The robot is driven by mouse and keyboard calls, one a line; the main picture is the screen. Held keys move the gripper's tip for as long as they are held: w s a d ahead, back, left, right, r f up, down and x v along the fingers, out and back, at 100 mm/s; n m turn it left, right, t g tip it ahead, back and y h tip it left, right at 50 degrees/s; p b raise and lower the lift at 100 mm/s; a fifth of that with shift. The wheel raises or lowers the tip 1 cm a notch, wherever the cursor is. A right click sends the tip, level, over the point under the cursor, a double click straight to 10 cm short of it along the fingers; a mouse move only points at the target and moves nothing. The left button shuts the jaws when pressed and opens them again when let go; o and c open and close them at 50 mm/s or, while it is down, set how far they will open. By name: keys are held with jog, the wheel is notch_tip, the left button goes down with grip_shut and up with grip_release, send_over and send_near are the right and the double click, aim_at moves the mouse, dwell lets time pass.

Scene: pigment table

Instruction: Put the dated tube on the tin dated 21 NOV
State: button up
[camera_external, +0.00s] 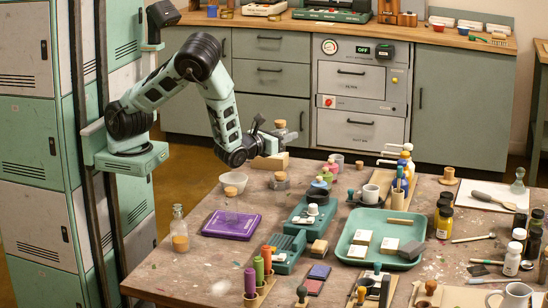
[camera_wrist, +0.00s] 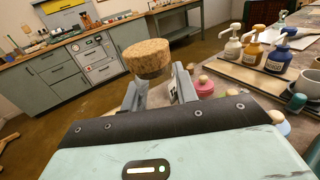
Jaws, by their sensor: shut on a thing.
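My gripper (camera_external: 276,137) is raised over the far left edge of the table, shut on a small cork-topped thing (camera_external: 280,124). In the wrist view its wide cork (camera_wrist: 146,57) stands above my gripper's two grey fingers (camera_wrist: 159,90); the body below is mostly hidden, and no date shows. A purple flat box (camera_external: 231,224) lies on the left, and pale square pieces (camera_external: 363,237) lie in a green tray (camera_external: 408,216). I cannot read any date or tell which is the tin dated 21 NOV.
The table (camera_external: 330,170) is crowded. A white bowl (camera_external: 233,182) and a corked bottle (camera_external: 179,228) stand left. Coloured rolls (camera_external: 258,270) stand in front. The left edge has some bare surface.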

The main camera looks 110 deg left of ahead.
notch_tip(320, 180, down, 8)
jog(key=shift+r+b, duration=0.1)
jog(key=shift+b, duration=0.3)
jog(key=o, duration=0.9)
jog(key=shift+o, duration=0.2)
